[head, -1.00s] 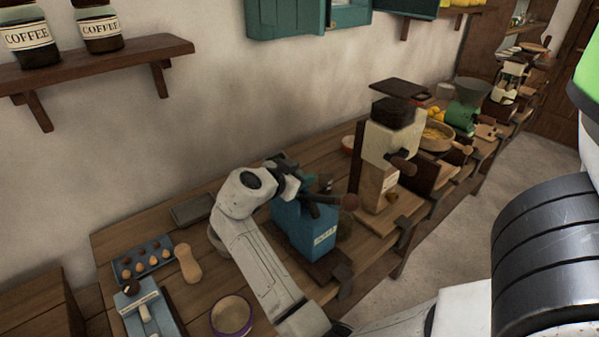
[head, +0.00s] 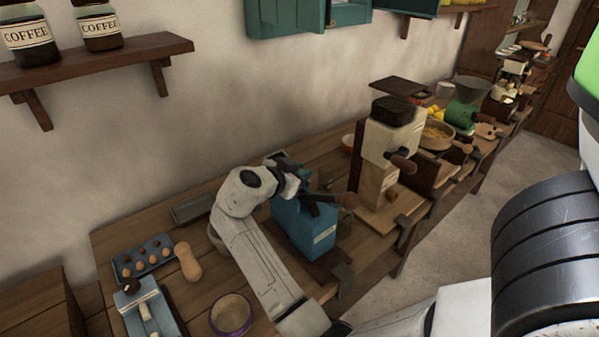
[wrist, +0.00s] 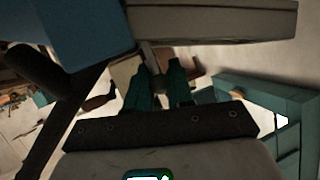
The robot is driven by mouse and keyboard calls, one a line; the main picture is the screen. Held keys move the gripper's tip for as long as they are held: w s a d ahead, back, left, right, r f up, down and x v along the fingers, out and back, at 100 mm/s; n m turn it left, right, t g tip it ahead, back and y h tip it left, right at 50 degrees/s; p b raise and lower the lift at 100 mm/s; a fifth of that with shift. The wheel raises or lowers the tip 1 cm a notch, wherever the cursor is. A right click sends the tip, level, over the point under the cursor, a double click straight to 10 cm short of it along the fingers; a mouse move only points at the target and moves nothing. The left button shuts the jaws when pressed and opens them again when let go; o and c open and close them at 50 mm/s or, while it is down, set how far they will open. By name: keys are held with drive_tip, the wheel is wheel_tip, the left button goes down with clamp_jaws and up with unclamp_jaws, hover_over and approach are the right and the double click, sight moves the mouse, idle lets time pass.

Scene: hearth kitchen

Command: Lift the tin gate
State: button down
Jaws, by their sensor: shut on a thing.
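A blue tin box (head: 298,222) with a pale label stands on the bench in the middle of the head view, under my wrist. In the wrist view the blue tin (wrist: 75,30) fills the upper left. My gripper (head: 303,180) is at the tin's top; its teal fingers also show in the wrist view (wrist: 158,75). They are closed around a thin grey metal piece (wrist: 149,55), which appears to be the tin gate. Where the gate meets the tin, and how far it is raised, is hidden. A dark bar with a wooden knob (head: 346,200) sticks out beside the tin.
A cream grinder (head: 376,142) stands right of the tin, close to my gripper. A tray (head: 143,258), a wooden peg (head: 188,262) and a purple-rimmed bowl (head: 231,315) lie at left.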

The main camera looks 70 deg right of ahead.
drive_tip(key=shift+r, duration=0.1)
wheel_tip(320, 180, up, 2)
drive_tip(key=shift+r, duration=0.1)
drive_tip(key=c, duration=1)
unclamp_jaws()
drive_tip(key=shift+a, duration=0.15)
drive_tip(key=b+v, duration=0.3)
drive_tip(key=v, duration=0.7)
drive_tip(key=shift+a+r, duration=0.1)
drive_tip(key=shift+a, duration=0.2)
